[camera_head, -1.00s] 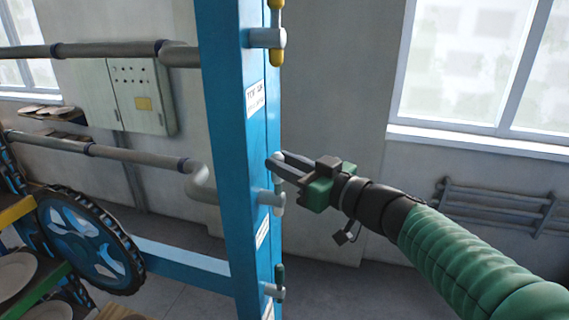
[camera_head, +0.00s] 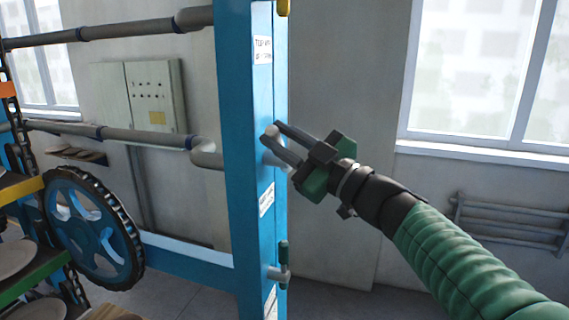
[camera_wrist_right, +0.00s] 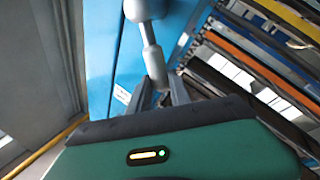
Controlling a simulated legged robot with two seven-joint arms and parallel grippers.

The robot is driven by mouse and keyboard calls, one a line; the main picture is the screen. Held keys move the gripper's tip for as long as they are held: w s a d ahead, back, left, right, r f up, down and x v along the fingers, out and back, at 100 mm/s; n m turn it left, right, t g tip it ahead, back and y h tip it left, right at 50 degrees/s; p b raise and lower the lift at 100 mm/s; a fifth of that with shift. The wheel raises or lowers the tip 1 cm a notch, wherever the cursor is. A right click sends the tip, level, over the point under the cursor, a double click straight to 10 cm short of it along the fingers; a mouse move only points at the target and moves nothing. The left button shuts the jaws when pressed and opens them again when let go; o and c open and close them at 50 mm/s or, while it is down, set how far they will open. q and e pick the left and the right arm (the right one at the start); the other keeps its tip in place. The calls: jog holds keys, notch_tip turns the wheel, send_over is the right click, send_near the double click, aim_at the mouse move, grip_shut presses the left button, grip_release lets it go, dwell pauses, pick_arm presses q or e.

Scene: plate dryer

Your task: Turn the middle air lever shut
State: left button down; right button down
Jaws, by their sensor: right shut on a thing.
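The middle air lever, a grey rod with a rounded knob, shows close up in the right wrist view (camera_wrist_right: 152,55). It sits on the blue post (camera_head: 245,150), whose front carries white labels. My right gripper (camera_head: 272,132) is at the post's right side, with its two dark fingers closed around the lever. In the wrist view the fingertips (camera_wrist_right: 158,88) are on either side of the rod's lower part. In the head view the fingers hide much of the lever, so its exact angle is hard to tell. My left gripper is out of view.
A lower lever with a dark green handle (camera_head: 283,253) and an upper yellow one (camera_head: 283,7) are on the same post. A blue wheel (camera_head: 95,225) and racks with plates are at left. A grey control box (camera_head: 150,97) hangs behind.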

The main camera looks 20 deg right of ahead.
notch_tip(320, 180, down, 8)
jog(key=s+a+n+g+y+b, duration=0.1)
jog(key=n+g+y+b, duration=0.3)
jog(key=n+b, duration=1.1)
jog(key=shift+s+a+g+y+b, duration=0.35)
jog(key=shift+s+y+b, duration=0.35)
jog(key=shift+y, duration=1)
jog(key=shift+w, duration=0.1)
jog(key=c, duration=1.6)
grip_release()
jog(key=o, duration=0.4)
jog(key=shift+w+f, duration=0.1)
jog(key=shift+w, duration=0.05)
